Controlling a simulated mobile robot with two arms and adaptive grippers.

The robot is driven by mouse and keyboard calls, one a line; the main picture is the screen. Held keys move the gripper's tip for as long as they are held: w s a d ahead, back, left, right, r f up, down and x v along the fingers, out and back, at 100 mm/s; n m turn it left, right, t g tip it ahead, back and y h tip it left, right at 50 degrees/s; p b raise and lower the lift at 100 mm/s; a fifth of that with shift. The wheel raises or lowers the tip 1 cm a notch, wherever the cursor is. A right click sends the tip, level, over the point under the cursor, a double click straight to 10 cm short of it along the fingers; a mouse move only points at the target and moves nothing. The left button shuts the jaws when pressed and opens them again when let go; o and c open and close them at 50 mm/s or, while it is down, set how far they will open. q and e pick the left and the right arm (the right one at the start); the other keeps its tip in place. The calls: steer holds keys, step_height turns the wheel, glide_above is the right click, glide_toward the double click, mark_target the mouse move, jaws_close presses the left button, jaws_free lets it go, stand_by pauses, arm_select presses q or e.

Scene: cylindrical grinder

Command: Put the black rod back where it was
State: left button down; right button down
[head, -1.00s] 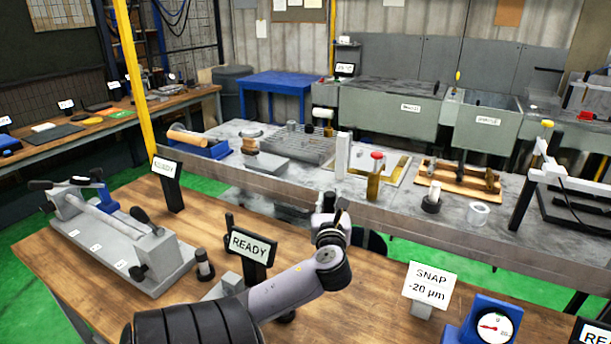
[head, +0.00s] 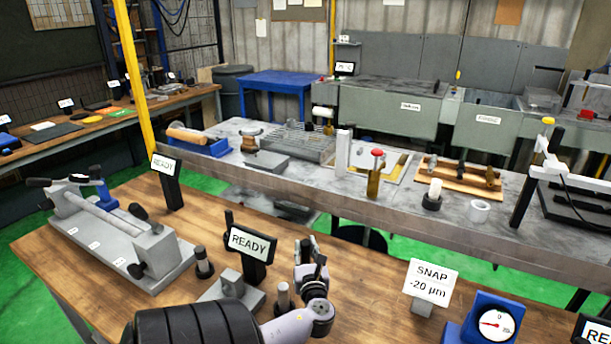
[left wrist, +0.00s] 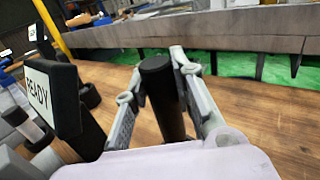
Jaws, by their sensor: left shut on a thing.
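The black rod (left wrist: 162,95) stands roughly upright between the two fingers of my left gripper (left wrist: 158,85) in the left wrist view. The gripper is shut on it. In the head view my left gripper (head: 309,262) is over the near wooden table, right of a READY sign (head: 248,243). The rod is hard to make out there. I cannot tell whether its lower end touches the table. My right gripper is not in view.
A grey cylinder (head: 282,297) stands close left of my gripper. A grey block (head: 232,286) sits below the sign. A grey bench fixture (head: 120,240) is at left. A SNAP card (head: 432,281) and a dial gauge (head: 493,322) are at right. Table between gripper and card is clear.

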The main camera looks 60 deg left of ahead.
mark_target(305, 261)
arm_select(q)
steer(key=shift+f, duration=2.35)
steer(key=shift+f+b, duration=0.1)
steer(key=shift+b, duration=0.25)
steer(key=c, duration=1.4)
jaws_free()
steer(key=shift+f, duration=0.1)
steer(key=shift+o, duration=0.2)
